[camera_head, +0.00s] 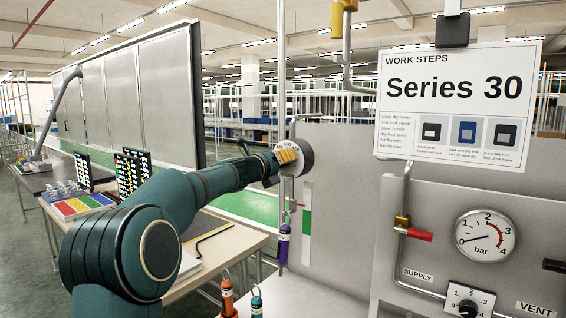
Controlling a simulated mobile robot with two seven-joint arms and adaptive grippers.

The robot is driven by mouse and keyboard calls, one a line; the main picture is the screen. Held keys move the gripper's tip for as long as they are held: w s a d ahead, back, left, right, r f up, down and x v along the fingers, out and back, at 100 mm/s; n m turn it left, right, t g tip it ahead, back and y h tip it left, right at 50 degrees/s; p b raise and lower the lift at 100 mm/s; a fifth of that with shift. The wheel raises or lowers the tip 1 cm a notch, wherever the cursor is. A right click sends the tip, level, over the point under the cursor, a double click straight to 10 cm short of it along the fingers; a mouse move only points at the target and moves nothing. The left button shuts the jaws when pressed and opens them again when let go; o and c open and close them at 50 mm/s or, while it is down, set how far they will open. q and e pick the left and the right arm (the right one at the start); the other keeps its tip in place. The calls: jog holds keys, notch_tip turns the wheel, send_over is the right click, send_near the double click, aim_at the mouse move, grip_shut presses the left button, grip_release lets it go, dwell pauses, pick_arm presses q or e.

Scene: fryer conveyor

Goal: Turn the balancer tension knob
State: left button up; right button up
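My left arm reaches in from the lower left. My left gripper (271,163) is at the knob's left side, with its dark fingertips close against or touching it. The fingers overlap each other and the knob, so I cannot tell how far they are closed or whether they grip it. My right gripper is out of view.
A purple tool (283,243) hangs below the balancer beside a green-and-white strip (307,222). A work-steps sign (458,100), a pressure gauge (485,235) and a numbered dial (468,301) are at right. A bench (215,245) lies behind my arm.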

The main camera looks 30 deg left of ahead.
pick_arm(q)
jog(key=shift+r, duration=0.3)
grip_shut()
jog(key=o, duration=1.1)
grip_release()
jog(key=shift+o, duration=0.5)
jog(key=shift+f, duration=0.15)
